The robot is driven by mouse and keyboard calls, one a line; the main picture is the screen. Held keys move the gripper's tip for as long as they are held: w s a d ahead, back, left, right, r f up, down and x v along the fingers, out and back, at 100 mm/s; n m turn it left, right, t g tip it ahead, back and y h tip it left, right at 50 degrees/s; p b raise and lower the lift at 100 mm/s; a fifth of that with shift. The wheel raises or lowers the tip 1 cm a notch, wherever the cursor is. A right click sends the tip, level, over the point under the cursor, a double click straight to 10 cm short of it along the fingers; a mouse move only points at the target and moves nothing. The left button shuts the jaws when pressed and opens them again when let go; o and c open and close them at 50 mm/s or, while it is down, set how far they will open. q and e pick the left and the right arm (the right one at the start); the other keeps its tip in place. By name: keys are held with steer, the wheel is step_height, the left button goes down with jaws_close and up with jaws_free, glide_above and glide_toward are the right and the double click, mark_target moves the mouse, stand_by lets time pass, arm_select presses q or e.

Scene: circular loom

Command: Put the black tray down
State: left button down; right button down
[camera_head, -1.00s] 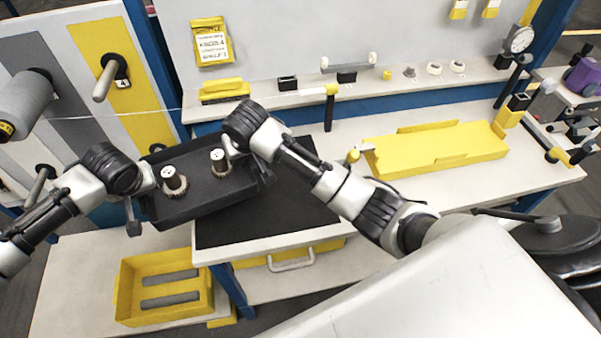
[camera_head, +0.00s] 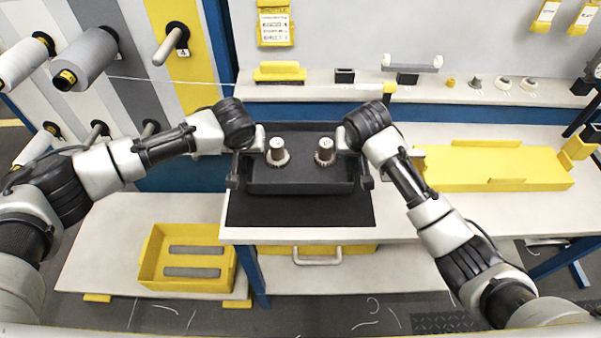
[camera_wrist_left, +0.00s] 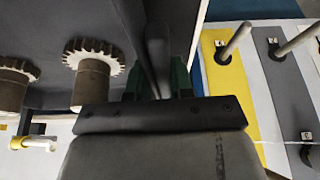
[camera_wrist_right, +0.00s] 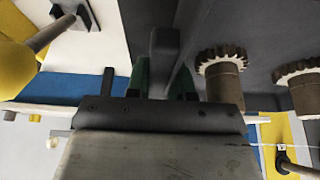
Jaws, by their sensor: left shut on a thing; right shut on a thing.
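The black tray (camera_head: 300,178) is held level between my two grippers, over the dark mat (camera_head: 300,212) on the workbench. Two metal spools with toothed rims stand in it, a left one (camera_head: 277,152) and a right one (camera_head: 324,152). My left gripper (camera_head: 245,160) is shut on the tray's left side. My right gripper (camera_head: 356,160) is shut on its right side. Both wrist views show the jaws closed on the tray's edge, in the left wrist view (camera_wrist_left: 158,85) and the right wrist view (camera_wrist_right: 163,85). Whether the tray's underside touches the mat is hidden.
A yellow tray (camera_head: 490,166) lies on the bench to the right. A yellow bin (camera_head: 185,282) with grey bars sits on a lower surface at left. A shelf (camera_head: 430,92) with small parts runs behind. Grey rolls (camera_head: 85,58) hang at left.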

arm_select(q)
steer(key=shift+w+a+f, duration=0.1)
steer(key=shift+a+f, duration=0.05)
arm_select(e)
steer(key=shift+w+d+f, duration=0.1)
steer(key=shift+d+f, duration=0.05)
